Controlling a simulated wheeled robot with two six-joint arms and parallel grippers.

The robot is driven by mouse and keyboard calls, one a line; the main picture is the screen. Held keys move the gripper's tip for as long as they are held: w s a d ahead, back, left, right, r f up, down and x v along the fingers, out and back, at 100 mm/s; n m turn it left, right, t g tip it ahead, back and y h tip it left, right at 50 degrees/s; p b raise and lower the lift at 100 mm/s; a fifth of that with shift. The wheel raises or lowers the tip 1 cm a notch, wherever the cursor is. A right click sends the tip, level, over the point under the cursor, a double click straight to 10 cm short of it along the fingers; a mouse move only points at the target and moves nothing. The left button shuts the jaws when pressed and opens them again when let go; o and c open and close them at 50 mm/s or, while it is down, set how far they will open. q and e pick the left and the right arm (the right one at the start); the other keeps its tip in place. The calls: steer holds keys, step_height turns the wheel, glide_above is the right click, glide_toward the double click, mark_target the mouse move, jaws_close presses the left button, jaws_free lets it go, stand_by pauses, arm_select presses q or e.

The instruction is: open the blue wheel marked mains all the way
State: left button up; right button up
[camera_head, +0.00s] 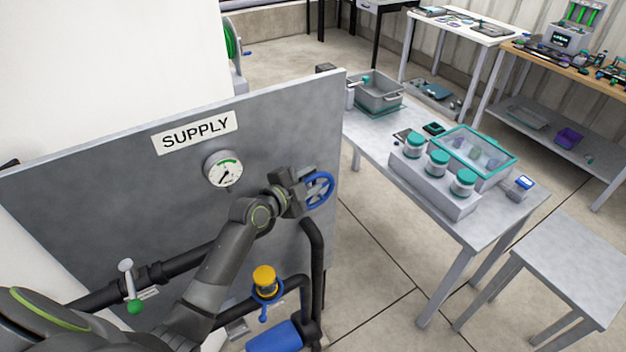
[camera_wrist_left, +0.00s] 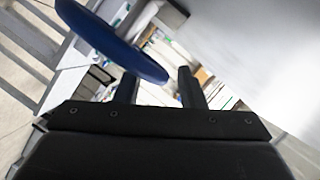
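A blue wheel (camera_head: 319,190) stands at the right end of the grey SUPPLY panel, above a black pipe. No "mains" marking is readable on it. My left gripper (camera_head: 305,181) is right at the wheel's left side and hides part of it. In the left wrist view, the two dark fingers (camera_wrist_left: 158,86) are apart. The blue rim (camera_wrist_left: 108,38) crosses beyond the left finger and its end shows in the gap between the fingers. I cannot tell whether a finger touches it. My right gripper is in neither view.
The panel (camera_head: 90,180) carries a round gauge (camera_head: 223,171). Below are a green-knobbed lever (camera_head: 130,285), a yellow-topped fitting (camera_head: 265,281) and black pipes. A table (camera_head: 420,215) with jars and bins stands to the right. Floor shows between panel and table.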

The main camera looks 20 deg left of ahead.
arm_select(q)
steer(key=shift+w+d+f, duration=0.1)
steer(key=shift+w+d, duration=0.15)
steer(key=shift+w, duration=0.4)
jaws_close()
steer(key=t+b, duration=0.1)
steer(key=b, duration=0.6)
steer(key=s+a+n+t+h+b, duration=0.1)
steer(key=t+b, duration=0.1)
steer(key=b, duration=0.5)
steer(key=s+f+n+t+h+b, duration=0.1)
steer(key=t+b, duration=0.1)
steer(key=b, duration=0.5)
steer(key=shift+s+a+b, duration=0.1)
steer(key=shift+a+b, duration=0.15)
steer(key=shift+b, duration=0.05)
steer(key=shift+s+a+r+t+b, duration=0.1)
steer(key=shift+s+r+t+b, duration=0.05)
steer(key=shift+t+b, duration=0.8)
